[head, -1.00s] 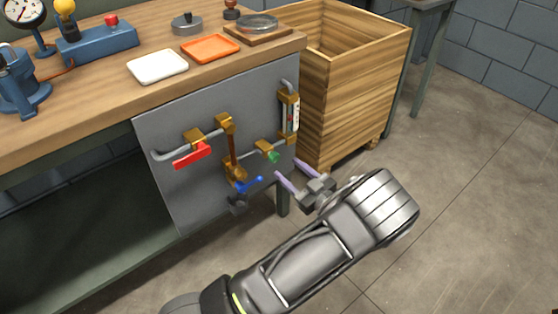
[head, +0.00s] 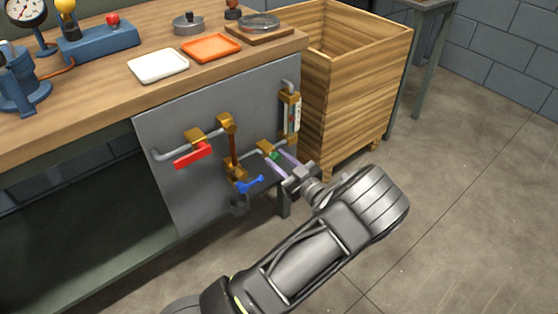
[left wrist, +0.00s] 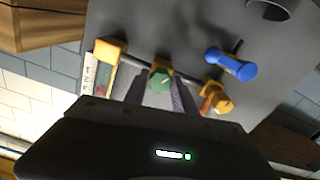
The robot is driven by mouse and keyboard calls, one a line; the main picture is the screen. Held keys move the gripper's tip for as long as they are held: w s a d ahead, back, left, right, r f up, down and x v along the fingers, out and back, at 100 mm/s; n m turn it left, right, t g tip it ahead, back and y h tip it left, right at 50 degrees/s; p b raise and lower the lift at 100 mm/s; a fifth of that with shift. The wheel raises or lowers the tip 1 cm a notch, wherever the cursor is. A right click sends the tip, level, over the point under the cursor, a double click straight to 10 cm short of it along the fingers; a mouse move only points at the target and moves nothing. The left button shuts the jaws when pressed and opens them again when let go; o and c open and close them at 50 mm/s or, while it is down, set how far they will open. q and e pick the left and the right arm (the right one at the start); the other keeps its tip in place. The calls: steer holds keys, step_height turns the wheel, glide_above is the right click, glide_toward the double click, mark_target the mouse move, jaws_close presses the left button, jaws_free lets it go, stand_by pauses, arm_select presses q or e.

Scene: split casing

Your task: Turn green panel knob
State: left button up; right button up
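The green knob (head: 274,156) sits on a brass valve body on the grey panel (head: 190,190) at the bench's front. In the left wrist view the green knob (left wrist: 159,84) shows between my two purple-grey fingers. My left gripper (head: 278,161) is at the knob, its fingers apart, one on each side. It also shows in the left wrist view (left wrist: 158,94). Whether the fingers touch the knob I cannot tell. In the head view the fingers partly cover the knob. My right gripper is in neither view.
A blue handle (head: 249,185) is close by on the panel, with a red lever (head: 192,156) farther left. A gauge (head: 291,113) stands above right of the knob. A wooden crate (head: 355,95) is right of the bench. The floor in front is clear.

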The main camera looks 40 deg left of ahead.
arm_select(q)
jaws_close()
steer(key=n+b, duration=0.2)
steer(key=n, duration=0.1)
steer(key=shift+f, duration=0.25)
steer(key=shift+n+b, duration=0.45)
steer(key=shift+n, duration=0.15)
steer(key=shift+r+n, duration=0.2)
steer(key=shift+n, duration=0.4)
steer(key=o, duration=0.5)
jaws_free()
